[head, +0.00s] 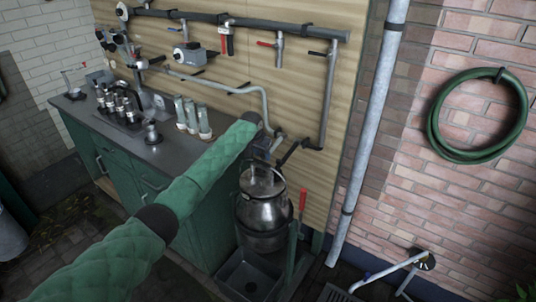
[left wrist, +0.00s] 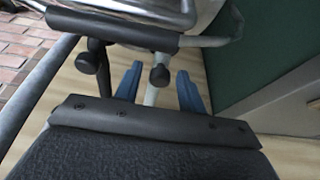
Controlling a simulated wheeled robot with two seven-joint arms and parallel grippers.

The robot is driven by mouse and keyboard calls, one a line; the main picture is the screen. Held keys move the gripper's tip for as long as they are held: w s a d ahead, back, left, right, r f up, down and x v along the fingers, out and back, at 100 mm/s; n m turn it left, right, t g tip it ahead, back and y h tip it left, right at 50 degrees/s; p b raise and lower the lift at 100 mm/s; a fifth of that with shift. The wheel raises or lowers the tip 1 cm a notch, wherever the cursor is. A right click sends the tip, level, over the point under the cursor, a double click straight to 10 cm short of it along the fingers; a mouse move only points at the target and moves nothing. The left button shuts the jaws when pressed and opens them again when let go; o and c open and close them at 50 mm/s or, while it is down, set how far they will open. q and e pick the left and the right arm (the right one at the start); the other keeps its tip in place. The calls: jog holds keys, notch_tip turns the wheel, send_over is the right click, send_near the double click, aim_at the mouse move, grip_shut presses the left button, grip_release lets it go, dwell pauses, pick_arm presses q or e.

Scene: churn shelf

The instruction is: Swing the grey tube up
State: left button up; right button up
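A pale grey tube (head: 235,88) runs along the wooden panel from the left, then bends down at its right end beside my left gripper. My left arm in its green sleeve reaches up from the lower left. My left gripper (head: 266,145) is small and partly hidden in the head view, above the metal churn (head: 264,213). In the left wrist view its blue fingers (left wrist: 160,88) stand apart. A thin pale tube-like part (left wrist: 152,92) shows between them. I cannot tell whether they touch it, or whether it is the same tube. My right gripper is not in view.
Dark pipes with valves (head: 228,20) cross the panel above. A green cabinet (head: 125,180) with metal cups and cylinders on top stands left. A slanted grey downpipe (head: 370,120) and a coiled green hose (head: 435,125) are at the right. A red-tipped lever (head: 302,202) stands beside the churn.

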pick_arm(q)
jog(key=c, duration=0.7)
jog(key=shift+o, duration=0.2)
jog(key=shift+w+d+r+p, duration=0.1)
jog(key=shift+w+r+p, duration=0.05)
jog(key=shift+r+p, duration=1.3)
jog(key=shift+r, duration=0.4)
jog(key=shift+w+d+r, duration=0.1)
jog(key=shift+r, duration=0.55)
jog(key=shift+w+d+r+p, duration=0.15)
jog(key=shift+w+r+p, duration=0.1)
jog(key=shift+r+p, duration=0.5)
jog(key=shift+r, duration=0.1)
